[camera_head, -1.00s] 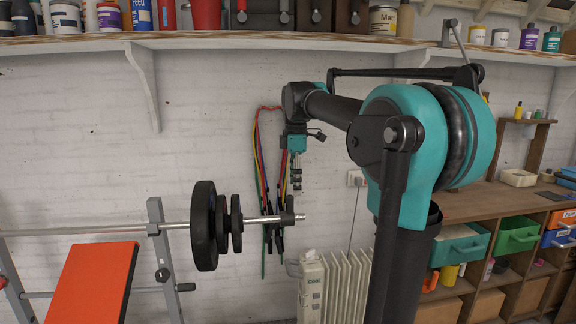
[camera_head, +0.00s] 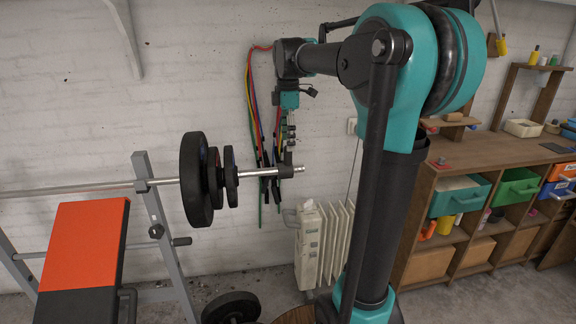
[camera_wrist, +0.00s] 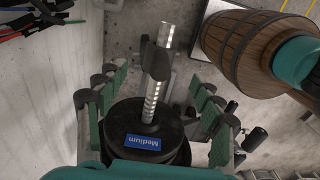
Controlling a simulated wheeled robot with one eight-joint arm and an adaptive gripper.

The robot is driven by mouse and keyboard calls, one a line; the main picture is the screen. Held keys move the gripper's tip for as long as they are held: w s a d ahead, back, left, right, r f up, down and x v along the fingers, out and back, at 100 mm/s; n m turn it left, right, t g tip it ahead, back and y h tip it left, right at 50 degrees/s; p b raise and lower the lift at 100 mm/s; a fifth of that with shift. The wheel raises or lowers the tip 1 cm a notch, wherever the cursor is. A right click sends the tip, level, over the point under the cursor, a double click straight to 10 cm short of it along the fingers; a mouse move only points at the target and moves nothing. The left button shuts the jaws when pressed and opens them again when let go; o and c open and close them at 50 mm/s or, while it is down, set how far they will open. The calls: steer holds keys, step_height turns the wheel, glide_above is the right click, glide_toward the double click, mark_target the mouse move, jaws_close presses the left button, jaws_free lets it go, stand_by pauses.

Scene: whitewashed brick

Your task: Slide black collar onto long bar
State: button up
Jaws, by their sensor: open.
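The long bar (camera_head: 95,189) lies level across the head view, with dark weight plates (camera_head: 197,180) near its right end. The black collar (camera_head: 285,171) sits around the bar's end part, with bare bar between it and the plates and the silver tip beyond it. In the wrist view the collar (camera_wrist: 157,63) shows around the ridged silver bar (camera_wrist: 150,103), above a plate with a blue "Medium" label (camera_wrist: 149,142). My gripper (camera_head: 289,142) points down just above the collar. In the wrist view its green-padded fingers (camera_wrist: 160,90) are spread and empty.
A white radiator (camera_head: 323,245) stands below and right of the bar end. Coloured bands (camera_head: 253,115) hang on the wall behind my gripper. An orange bench (camera_head: 83,243) and grey rack upright (camera_head: 165,235) are at left. A wooden workbench (camera_head: 480,155) is at right.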

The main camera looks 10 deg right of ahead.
mark_target(265, 169)
step_height(265, 169, down, 10)
steer(key=shift+f, duration=0.1)
stand_by(0.4)
steer(key=c, duration=1.4)
steer(key=shift+s+r, duration=0.2)
steer(key=shift+r, duration=0.05)
steer(key=shift+a, duration=0.1)
steer(key=shift+a, duration=3.6)
